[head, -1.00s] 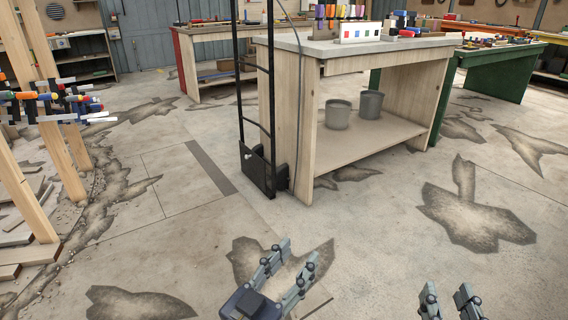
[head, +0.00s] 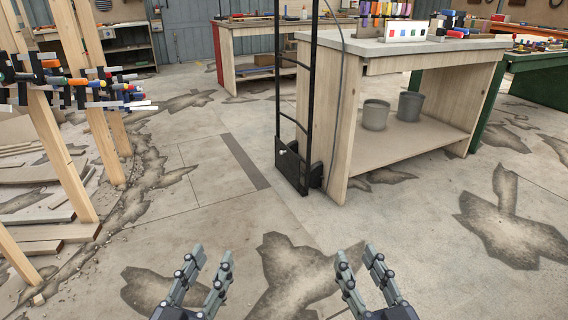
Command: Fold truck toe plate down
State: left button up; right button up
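A black hand truck (head: 309,95) stands upright against the left end of the wooden workbench. Its toe plate (head: 290,167) is a dark panel low at the front of the frame and looks folded up, close to vertical. A dark wheel shows beside it at the floor. My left gripper (head: 213,265) is open and empty at the bottom of the head view, in front of and left of the truck. My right gripper (head: 358,260) is open and empty at the bottom, right of the left one. Both are well apart from the truck.
The workbench (head: 430,150) with two grey buckets on its shelf stands right of the truck. A wooden rack with clamps (head: 70,85) and stacked boards (head: 40,232) are at the left. The cracked concrete floor (head: 205,210) before the truck is clear.

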aim_at(289, 162)
jog(key=i+j+z, duration=0.35)
jog(key=i+j, duration=0.55)
jog(key=i, duration=0.4)
jog(key=i+j+z, duration=0.3)
jog(key=i+j, duration=0.85)
jog(key=j, duration=0.1)
